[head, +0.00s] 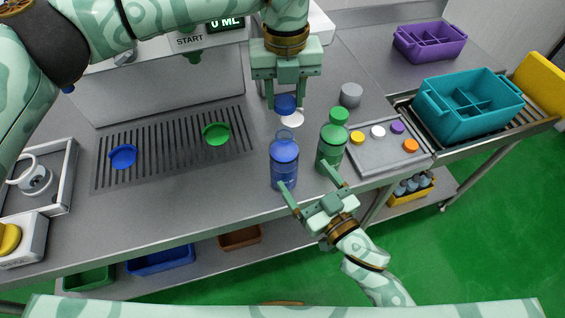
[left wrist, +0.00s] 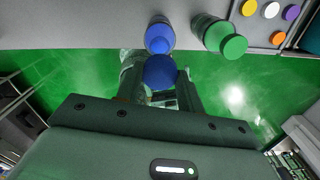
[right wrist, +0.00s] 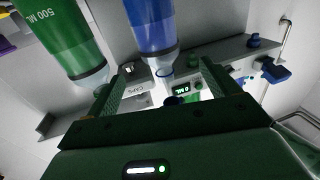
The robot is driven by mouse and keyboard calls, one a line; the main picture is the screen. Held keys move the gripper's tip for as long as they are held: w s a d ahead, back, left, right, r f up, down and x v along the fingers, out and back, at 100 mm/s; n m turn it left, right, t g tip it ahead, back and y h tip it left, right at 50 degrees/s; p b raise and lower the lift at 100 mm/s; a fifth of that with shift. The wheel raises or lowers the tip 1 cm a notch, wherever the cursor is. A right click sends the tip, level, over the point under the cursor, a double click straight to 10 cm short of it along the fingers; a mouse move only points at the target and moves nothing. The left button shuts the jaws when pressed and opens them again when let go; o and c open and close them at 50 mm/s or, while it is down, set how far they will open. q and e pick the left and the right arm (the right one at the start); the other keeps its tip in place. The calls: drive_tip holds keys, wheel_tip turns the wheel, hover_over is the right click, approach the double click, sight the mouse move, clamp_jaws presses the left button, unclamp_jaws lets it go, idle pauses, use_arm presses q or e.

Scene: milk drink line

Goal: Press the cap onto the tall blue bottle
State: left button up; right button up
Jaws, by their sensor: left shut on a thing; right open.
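The tall blue bottle (head: 284,168) stands upright on the counter, its clear neck uncovered at the top. It also shows in the left wrist view (left wrist: 158,35) and the right wrist view (right wrist: 152,25). My left gripper (head: 285,93) is shut on a small blue cap (head: 285,105), held above and behind the bottle, apart from its neck. The cap shows between the fingers in the left wrist view (left wrist: 160,72). My right gripper (head: 308,180) is open in front of the bottles, one finger near the blue bottle's lower front, the other near the green bottle's base.
A green bottle (head: 331,150) with a green cap stands close right of the blue one. A tray (head: 375,160) of coloured caps, a grey cylinder (head: 351,95) and a white disc (head: 292,118) are nearby. A blue dish (head: 123,156) and green dish (head: 216,133) lie on the grate.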

sight(280, 143)
drive_tip(key=shift+w, duration=0.1)
drive_tip(key=x, duration=1.2)
drive_tip(key=c, duration=1.5)
use_arm(q)
drive_tip(key=shift+f, duration=2.5)
drive_tip(key=shift+f, duration=0.1)
drive_tip(key=shift+f, duration=0.8)
drive_tip(key=shift+f, duration=0.65)
